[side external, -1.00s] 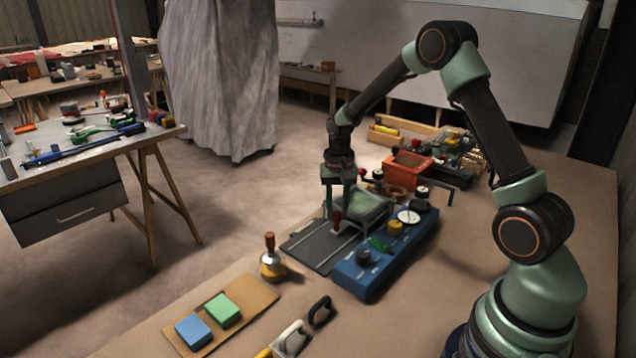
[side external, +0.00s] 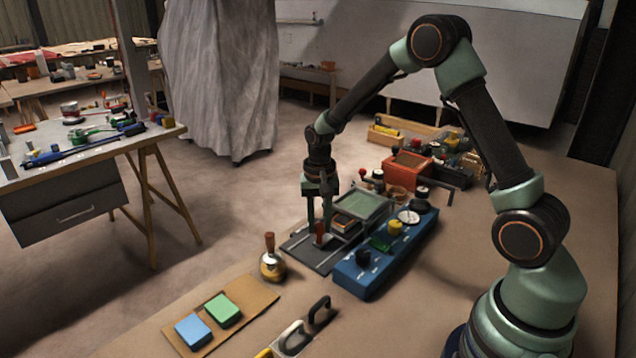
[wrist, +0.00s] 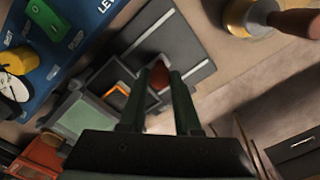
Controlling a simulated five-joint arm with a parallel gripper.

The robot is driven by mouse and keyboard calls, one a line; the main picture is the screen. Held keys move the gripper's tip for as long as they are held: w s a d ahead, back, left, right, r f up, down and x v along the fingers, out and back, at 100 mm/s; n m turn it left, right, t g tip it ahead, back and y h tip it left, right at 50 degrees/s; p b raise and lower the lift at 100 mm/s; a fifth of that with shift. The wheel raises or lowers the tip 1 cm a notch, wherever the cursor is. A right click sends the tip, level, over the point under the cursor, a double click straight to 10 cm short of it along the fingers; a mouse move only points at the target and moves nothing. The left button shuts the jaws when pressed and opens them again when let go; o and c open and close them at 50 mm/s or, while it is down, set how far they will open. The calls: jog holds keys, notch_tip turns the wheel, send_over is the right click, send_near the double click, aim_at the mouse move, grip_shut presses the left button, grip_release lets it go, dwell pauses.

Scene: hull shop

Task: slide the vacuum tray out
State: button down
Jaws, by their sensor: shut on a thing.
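My gripper (side external: 319,236) is shut on the red handle (side external: 320,229) of the vacuum tray. The handle shows between the two fingers in the wrist view (wrist: 159,76). The tray (side external: 346,221), dark with an orange-edged inner part, sticks partly out of the housing with a pale green top (side external: 366,204). Its rear part is hidden under that top. The dark rail plate (side external: 300,252) with pale lines lies in front of the housing, below my gripper.
A blue control box (side external: 370,265) with knobs stands close along the right of the rails. A brass-based tool with a wooden handle (side external: 271,262) stands at the left. A board with blue and green blocks (side external: 258,298) lies nearer. An orange-red box (side external: 408,168) stands behind.

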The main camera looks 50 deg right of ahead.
jog(key=a, duration=0.6)
jog(key=shift+r, duration=0.1)
jog(key=c, duration=0.6)
grip_release()
notch_tip(320, 180, up, 12)
